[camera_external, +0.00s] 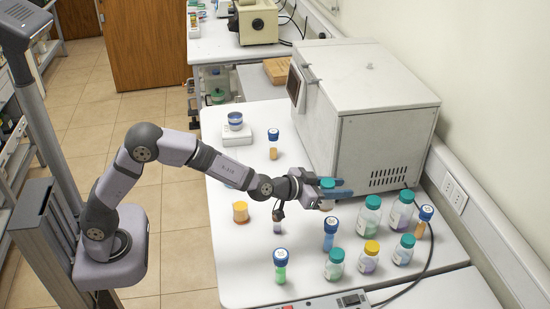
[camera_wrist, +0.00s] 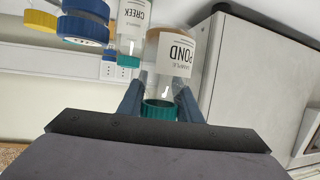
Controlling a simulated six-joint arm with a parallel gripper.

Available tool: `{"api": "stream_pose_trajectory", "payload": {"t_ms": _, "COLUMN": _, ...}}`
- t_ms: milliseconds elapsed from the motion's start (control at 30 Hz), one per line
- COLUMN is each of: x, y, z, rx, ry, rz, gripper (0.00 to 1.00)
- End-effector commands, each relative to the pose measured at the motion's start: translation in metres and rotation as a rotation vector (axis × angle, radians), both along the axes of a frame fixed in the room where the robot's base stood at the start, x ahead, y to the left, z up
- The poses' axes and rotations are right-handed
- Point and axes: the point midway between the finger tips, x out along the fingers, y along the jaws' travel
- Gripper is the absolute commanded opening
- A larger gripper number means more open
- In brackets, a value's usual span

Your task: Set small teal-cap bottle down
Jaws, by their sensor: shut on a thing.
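The small teal-cap bottle (camera_external: 327,201) is in my gripper (camera_external: 338,190) beside the front of the white oven. In the wrist view, where the scene appears upside down, the bottle (camera_wrist: 174,58) is labelled POND and has brownish contents. Its teal cap (camera_wrist: 160,109) is between the fingers of my gripper (camera_wrist: 160,95), which are shut on it. The fingers partly cover the bottle in the external view. I cannot tell whether its base touches the table.
The white oven (camera_external: 385,120) stands close behind the gripper. Several teal-cap jars, including one (camera_external: 368,216), and a blue-cap vial (camera_external: 330,234) stand to the right and front. An amber cup (camera_external: 240,212) stands left. The white table (camera_external: 235,265) is clear at front left.

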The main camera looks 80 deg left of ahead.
Motion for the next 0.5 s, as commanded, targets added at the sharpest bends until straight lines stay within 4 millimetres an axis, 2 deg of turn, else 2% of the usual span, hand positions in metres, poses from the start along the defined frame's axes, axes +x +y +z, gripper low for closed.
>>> {"api": "stream_pose_trajectory", "payload": {"t_ms": 267, "x": -0.002, "y": 0.003, "z": 0.006, "rx": 0.002, "ry": -0.003, "rz": -0.005, "gripper": 0.04}}
{"api": "stream_pose_trajectory", "payload": {"t_ms": 500, "x": -0.015, "y": 0.015, "z": 0.019, "rx": 0.003, "ry": 0.0, "rz": -0.035, "gripper": 0.04}}
